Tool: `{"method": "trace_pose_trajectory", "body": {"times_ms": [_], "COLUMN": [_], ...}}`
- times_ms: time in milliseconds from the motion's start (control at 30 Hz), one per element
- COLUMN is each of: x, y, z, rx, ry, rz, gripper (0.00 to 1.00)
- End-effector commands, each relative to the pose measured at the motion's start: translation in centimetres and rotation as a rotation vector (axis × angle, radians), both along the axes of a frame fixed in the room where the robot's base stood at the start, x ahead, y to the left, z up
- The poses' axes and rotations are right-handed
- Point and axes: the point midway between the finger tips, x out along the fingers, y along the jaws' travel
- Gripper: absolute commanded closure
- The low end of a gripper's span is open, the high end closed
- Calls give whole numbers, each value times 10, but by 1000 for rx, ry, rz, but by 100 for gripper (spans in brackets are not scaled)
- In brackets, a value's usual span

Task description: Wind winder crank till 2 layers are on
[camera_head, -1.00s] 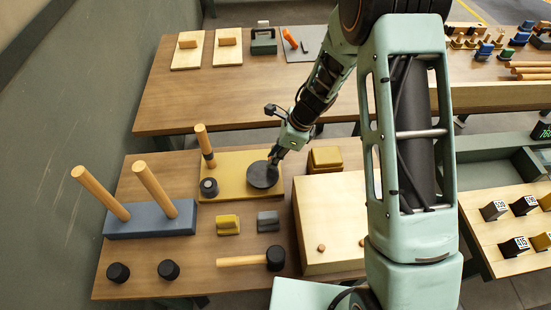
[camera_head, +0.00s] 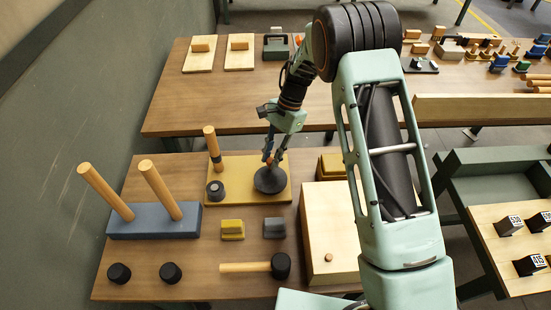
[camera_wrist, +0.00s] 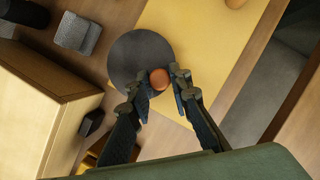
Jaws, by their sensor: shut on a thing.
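The winder has a yellow base board (camera_head: 240,190) on the near table. A dark round crank disc (camera_head: 270,181) lies on its right part, and a wooden post (camera_head: 209,140) with a dark band low on it stands at its left. A small dark spool-like piece (camera_head: 215,189) sits in front of the post. My gripper (camera_head: 268,158) reaches down to the far side of the disc. In the wrist view my gripper (camera_wrist: 162,84) is shut on the round orange-brown crank knob (camera_wrist: 159,79) near the disc's edge. I cannot count layers on the post.
A blue-grey block (camera_head: 150,222) with two tall wooden pegs stands left. A mallet (camera_head: 255,267), a yellow block (camera_head: 232,229), a grey block (camera_head: 274,228) and two black knobs lie in front. A pale wooden box (camera_head: 328,235) stands close on the right.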

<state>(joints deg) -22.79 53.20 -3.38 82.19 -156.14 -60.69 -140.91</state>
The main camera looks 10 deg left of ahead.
Motion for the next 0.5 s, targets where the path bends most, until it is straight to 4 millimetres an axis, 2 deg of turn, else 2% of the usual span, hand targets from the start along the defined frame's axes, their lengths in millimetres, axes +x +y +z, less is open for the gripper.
{"method": "trace_pose_trajectory", "body": {"times_ms": [500], "x": [-9], "y": [22], "z": [-2], "rx": [2], "ry": [2], "rz": [492], "gripper": [100]}}
